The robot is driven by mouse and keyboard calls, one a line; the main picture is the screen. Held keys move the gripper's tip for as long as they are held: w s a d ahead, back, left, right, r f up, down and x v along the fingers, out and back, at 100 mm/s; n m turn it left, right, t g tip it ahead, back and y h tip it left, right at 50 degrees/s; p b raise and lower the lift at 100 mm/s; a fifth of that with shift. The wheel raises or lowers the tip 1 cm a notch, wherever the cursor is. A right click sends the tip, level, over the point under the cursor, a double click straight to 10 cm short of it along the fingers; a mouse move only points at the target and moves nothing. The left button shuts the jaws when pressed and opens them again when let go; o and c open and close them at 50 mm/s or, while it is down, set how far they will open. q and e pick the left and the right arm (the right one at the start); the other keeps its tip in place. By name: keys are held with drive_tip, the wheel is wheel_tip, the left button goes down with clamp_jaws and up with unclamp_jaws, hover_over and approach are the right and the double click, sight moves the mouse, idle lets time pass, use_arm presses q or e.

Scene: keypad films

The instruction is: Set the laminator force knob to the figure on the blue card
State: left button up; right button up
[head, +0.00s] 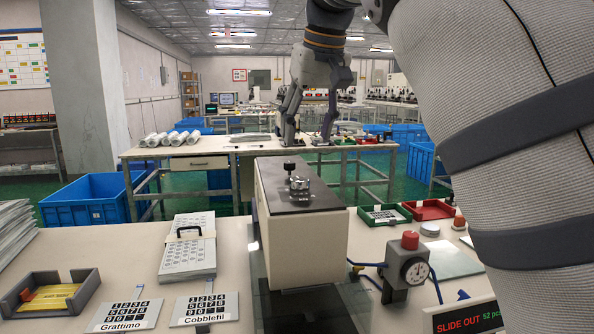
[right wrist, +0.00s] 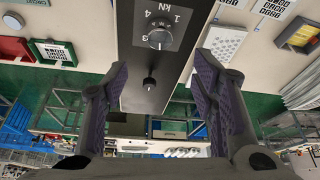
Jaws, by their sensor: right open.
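The laminator (head: 305,240) is a pale box with a dark top, standing in the middle of the near bench. My right gripper (head: 308,139) is open and empty, pointing down above and beyond the knob. The right wrist view shows its fingers wide apart, with the knob beyond them. I cannot make out a blue card. My left gripper is out of view.
A small black knob (head: 289,166) stands on the same dark top. A red-topped gauge (head: 406,268) is at the right, near green (head: 384,222) and red (head: 432,216) trays. A handled film stack (head: 188,258) and a grey tray with yellow sheets (head: 50,297) lie left.

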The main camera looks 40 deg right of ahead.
sight(300, 179)
drive_tip(key=x, duration=1)
drive_tip(key=shift+s+f, duration=0.1)
drive_tip(key=shift+f, duration=0.25)
drive_tip(key=c, duration=1.2)
